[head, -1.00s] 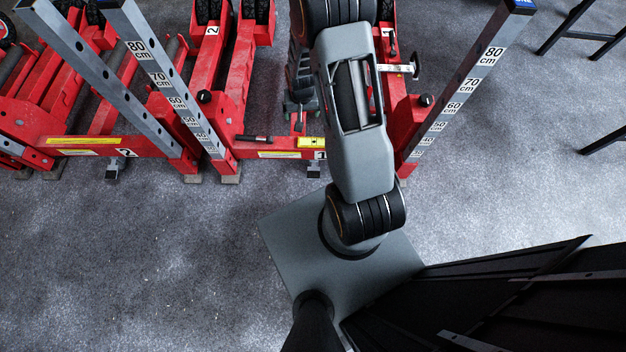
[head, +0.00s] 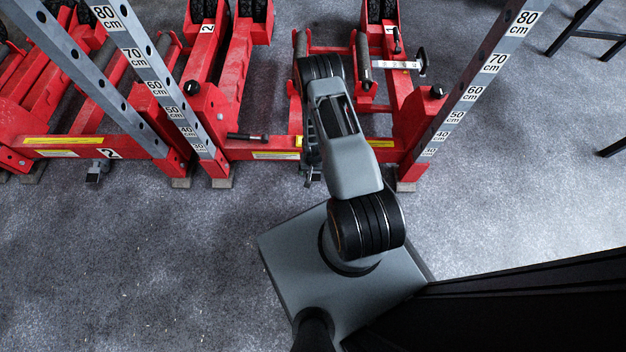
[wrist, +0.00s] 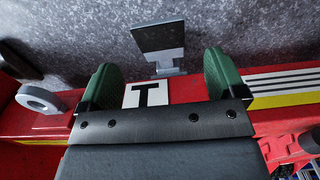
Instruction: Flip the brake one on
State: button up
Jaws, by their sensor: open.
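The brake of jack one is a dark flat pedal (wrist: 158,40) on a light metal stem. In the wrist view it sticks out from the red crossbar (wrist: 195,88) over the grey floor. A white label with a black 1 (wrist: 147,95), upside down, is on the crossbar just below the pedal. My gripper (wrist: 160,78) is open, with its green fingers left and right of the label. The pedal appears beyond the fingertips, between their lines, with nothing held. In the head view, my arm largely hides the gripper and this pedal.
Jack two's pedal (head: 97,172) hangs beside its number 2 label (head: 108,153) at left. Upright measuring posts (head: 470,85) flank jack one. A grey ring (wrist: 40,98) is left of my fingers. Open floor (head: 150,260) lies in front.

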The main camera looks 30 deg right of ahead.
aim_at(313, 178)
notch_tip(313, 178, down, 7)
jog(key=shift+r+b, duration=0.15)
jog(key=shift+b, duration=1.1)
jog(key=shift+c, duration=0.3)
